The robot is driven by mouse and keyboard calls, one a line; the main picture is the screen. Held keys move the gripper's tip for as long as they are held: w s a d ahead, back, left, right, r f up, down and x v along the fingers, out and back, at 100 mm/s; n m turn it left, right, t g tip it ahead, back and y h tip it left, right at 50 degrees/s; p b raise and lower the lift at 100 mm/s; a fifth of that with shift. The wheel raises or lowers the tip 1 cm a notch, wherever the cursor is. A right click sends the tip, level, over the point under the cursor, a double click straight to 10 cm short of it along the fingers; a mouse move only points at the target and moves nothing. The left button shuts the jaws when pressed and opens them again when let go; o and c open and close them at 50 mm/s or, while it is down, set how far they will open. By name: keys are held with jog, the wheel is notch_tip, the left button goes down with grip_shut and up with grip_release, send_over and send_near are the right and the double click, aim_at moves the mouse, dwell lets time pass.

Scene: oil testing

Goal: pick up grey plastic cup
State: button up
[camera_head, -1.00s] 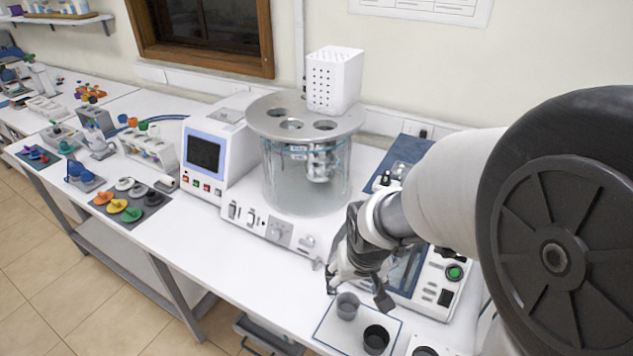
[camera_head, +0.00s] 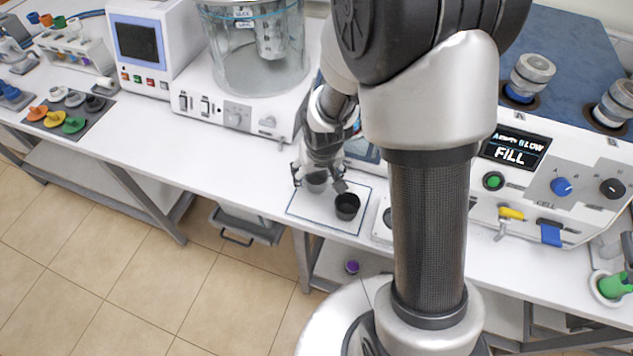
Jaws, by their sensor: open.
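The grey plastic cup (camera_head: 316,183) stands on a white mat with a dark outline (camera_head: 303,211) near the front edge of the bench. A black cup (camera_head: 347,206) stands on the same mat, to the right of it and nearer the front. My gripper (camera_head: 318,182) is open, pointing down, with its fingers on either side of the grey cup in this view. The gripper hides the upper part of the cup. I cannot tell whether the fingers touch it.
A glass bath (camera_head: 250,65) on a white base stands behind left. A machine with a FILL display (camera_head: 515,150) stands at the right. Coloured stoppers (camera_head: 73,124) lie on a dark mat at the left. Bench between is clear.

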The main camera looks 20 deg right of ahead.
jog(key=shift+w+f, duration=0.1)
jog(key=shift+f, duration=0.4)
jog(key=shift+c, duration=0.5)
jog(key=c, duration=0.9)
jog(key=shift+c, duration=0.2)
jog(key=shift+r, duration=0.15)
notch_tip(320, 180, up, 19)
jog(key=p, duration=0.6)
jog(key=b, duration=0.4)
send_over(319, 191)
notch_tip(319, 191, down, 12)
jog(key=shift+w, duration=0.3)
